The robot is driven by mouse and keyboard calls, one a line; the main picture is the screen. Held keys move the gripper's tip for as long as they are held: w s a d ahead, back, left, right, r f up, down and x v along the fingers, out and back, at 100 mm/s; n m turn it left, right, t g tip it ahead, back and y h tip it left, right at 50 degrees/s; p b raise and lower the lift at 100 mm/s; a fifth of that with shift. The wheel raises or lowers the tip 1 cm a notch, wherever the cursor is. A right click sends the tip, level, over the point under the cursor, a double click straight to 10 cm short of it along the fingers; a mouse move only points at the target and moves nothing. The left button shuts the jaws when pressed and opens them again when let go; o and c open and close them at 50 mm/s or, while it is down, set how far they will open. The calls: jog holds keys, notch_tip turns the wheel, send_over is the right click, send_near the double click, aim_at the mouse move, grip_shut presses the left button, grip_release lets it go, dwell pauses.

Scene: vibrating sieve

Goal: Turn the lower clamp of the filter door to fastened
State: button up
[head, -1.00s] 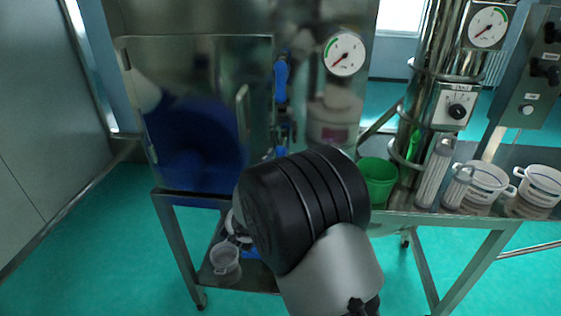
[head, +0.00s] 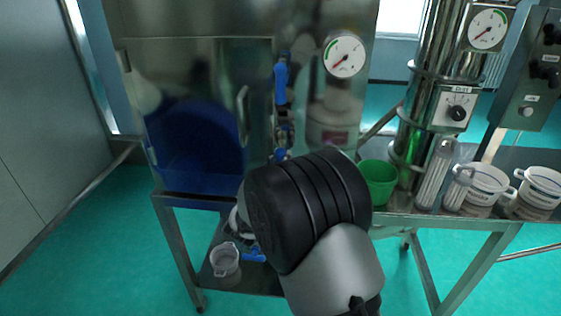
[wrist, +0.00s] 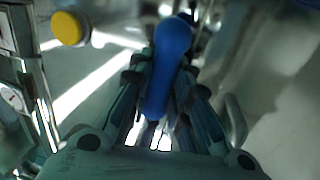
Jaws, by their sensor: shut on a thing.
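The filter door (head: 190,85) is a shiny steel panel at the left of the cabinet in the head view, lying about flush with its front. A blue upper clamp handle (head: 281,82) stands upright at its right edge. Below it, a small blue part of the lower clamp (head: 280,154) shows just above my dark wrist, which hides the rest. In the wrist view, my gripper (wrist: 160,80) is shut on a blue handle, the lower clamp (wrist: 172,45), with a finger on each side. The fingers are hidden in the head view.
A door handle (head: 243,115) stands left of the clamps. A pressure gauge (head: 344,55) is at upper right. A green cup (head: 378,180) stands right of my wrist, near a steel column (head: 425,110). A yellow button (wrist: 68,28) shows in the wrist view.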

jog(key=shift+n, duration=0.3)
grip_shut()
jog(key=n, duration=0.2)
jog(key=n+p, duration=0.1)
jog(key=shift+a+n+t, duration=0.2)
jog(key=shift+n+t, duration=0.2)
jog(key=n+t, duration=0.1)
jog(key=n, duration=0.4)
jog(key=shift+a+f+y, duration=0.1)
jog(key=shift+f+y, duration=0.05)
jog(key=shift+y, duration=0.15)
jog(key=n+y, duration=0.1)
jog(key=n, duration=0.4)
jog(key=shift+a+f, duration=0.1)
jog(key=shift+f, duration=0.05)
jog(key=shift+f+n+t+y, duration=0.15)
jog(key=shift+n+y, duration=0.25)
jog(key=shift+n, duration=1)
jog(key=shift+n+t+y, duration=0.25)
jog(key=shift+n+y, duration=0.15)
jog(key=shift+n, duration=1)
jog(key=o, duration=0.9)
grip_release()
jog(key=shift+c, duration=0.2)
